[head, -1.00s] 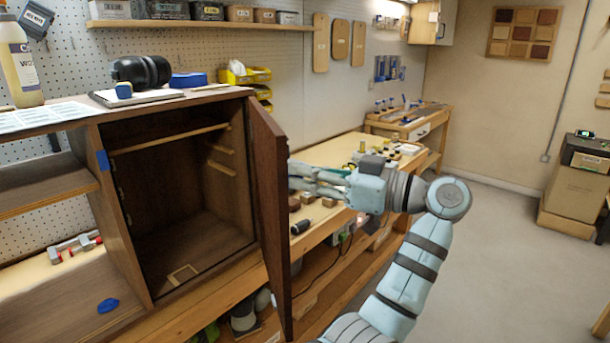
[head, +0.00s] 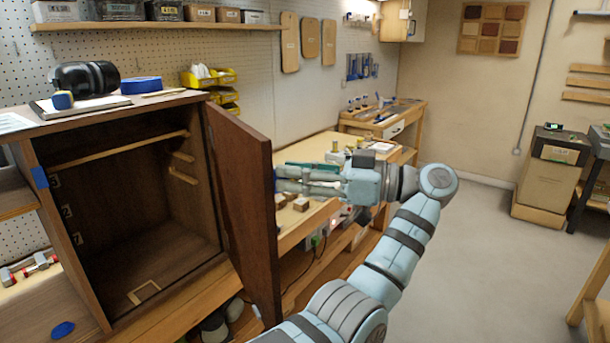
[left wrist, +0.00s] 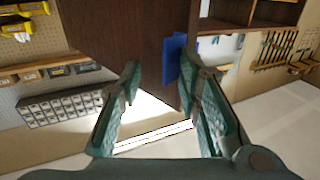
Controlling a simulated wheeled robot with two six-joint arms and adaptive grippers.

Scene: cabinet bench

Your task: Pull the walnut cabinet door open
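The walnut cabinet (head: 25,150) stands on the bench at the left of the head view. Its door (head: 243,205) stands wide open at the right side of the opening, swung out toward me with its inner face showing. My left gripper (head: 280,181) is at the door's outer side, its fingertips close to the free edge. In the left wrist view the gripper (left wrist: 167,100) has its fingers apart, with nothing seen between them. A dark wood panel (left wrist: 125,40) and a blue piece (left wrist: 174,60) lie beyond the fingers. Contact with the door cannot be told. My right gripper does not show.
Small wooden blocks (head: 300,204) lie on the bench behind my left gripper.

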